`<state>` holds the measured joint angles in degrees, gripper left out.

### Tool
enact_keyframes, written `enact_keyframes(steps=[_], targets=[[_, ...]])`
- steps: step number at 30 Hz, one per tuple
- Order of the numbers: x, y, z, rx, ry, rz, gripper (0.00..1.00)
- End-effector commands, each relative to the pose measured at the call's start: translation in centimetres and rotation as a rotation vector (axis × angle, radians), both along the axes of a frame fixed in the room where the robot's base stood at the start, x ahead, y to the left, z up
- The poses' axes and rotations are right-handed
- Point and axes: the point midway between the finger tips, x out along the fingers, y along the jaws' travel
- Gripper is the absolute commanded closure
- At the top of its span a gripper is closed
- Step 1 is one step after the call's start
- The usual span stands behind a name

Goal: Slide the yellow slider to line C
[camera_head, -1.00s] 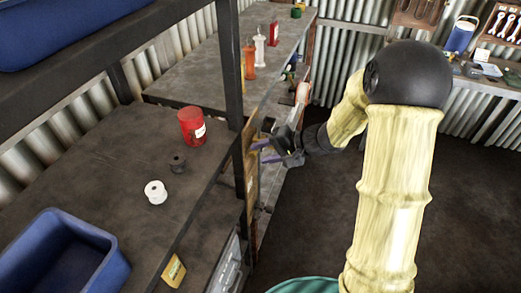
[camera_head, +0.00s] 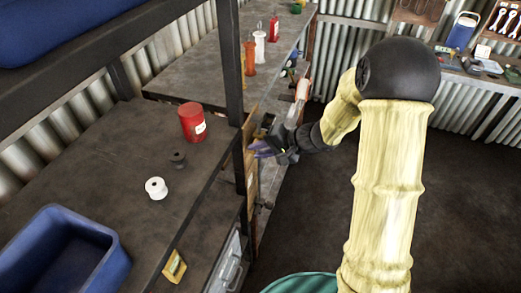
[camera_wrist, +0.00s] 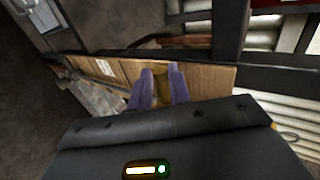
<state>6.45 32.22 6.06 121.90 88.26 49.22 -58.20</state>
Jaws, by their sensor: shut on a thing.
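A wooden board (camera_wrist: 208,83) runs across the wrist view, and its edge also shows in the head view (camera_head: 250,133) beside the dark post. The yellow slider (camera_wrist: 163,74) is a small, dull yellow piece in front of the board. My gripper (camera_wrist: 163,84) has its purple fingers on either side of the slider and is shut on it. In the head view my gripper (camera_head: 262,149) is at the board, and the slider is hidden there. A white label (camera_wrist: 104,67) is on the left part of the board. I cannot make out line C or any lettering.
A dark metal post (camera_head: 231,65) stands close to my gripper. The bench (camera_head: 110,165) at the left bears a red can (camera_head: 192,123), a white spool (camera_head: 156,188) and a blue bin (camera_head: 95,235). The floor (camera_head: 310,235) to the right is open.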

Motion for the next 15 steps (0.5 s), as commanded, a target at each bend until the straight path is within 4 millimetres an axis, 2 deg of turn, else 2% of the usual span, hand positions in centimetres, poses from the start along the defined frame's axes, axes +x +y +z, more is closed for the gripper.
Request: enact_keyframes(steps=[1,15], targets=[[0.0,-0.1,-0.7,-0.003,0.001,-0.001,1.0],[-0.1,-0.2,-4.6,-0.006,0.004,-0.002,1.0]])
